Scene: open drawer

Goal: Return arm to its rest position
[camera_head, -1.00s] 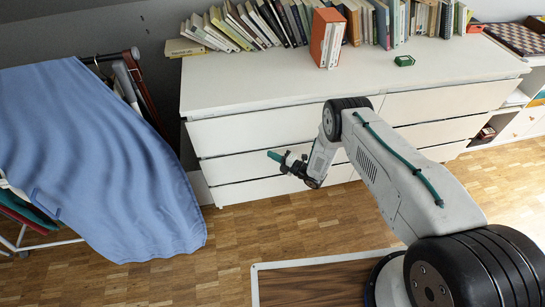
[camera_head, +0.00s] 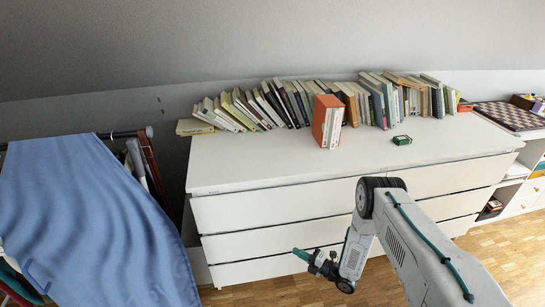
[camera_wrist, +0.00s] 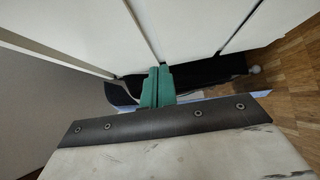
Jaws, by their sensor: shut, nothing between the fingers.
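My gripper (camera_head: 303,254) shows in the head view in front of the lower left drawers of the white dresser (camera_head: 262,216). Its teal fingers point left and are shut with nothing between them. In the wrist view the closed teal fingers (camera_wrist: 158,85) stand upright in the middle, with white dresser fronts beyond them. All of the dresser's visible drawers look closed, though my arm hides part of the front.
A row of books (camera_head: 290,103), an orange box (camera_head: 327,121) and a small green object (camera_head: 402,140) stand on the dresser top. A blue cloth on a rack (camera_head: 90,225) is at the left. A checkered board (camera_head: 512,116) lies on the right shelf. Wooden floor (camera_head: 270,293) shows below.

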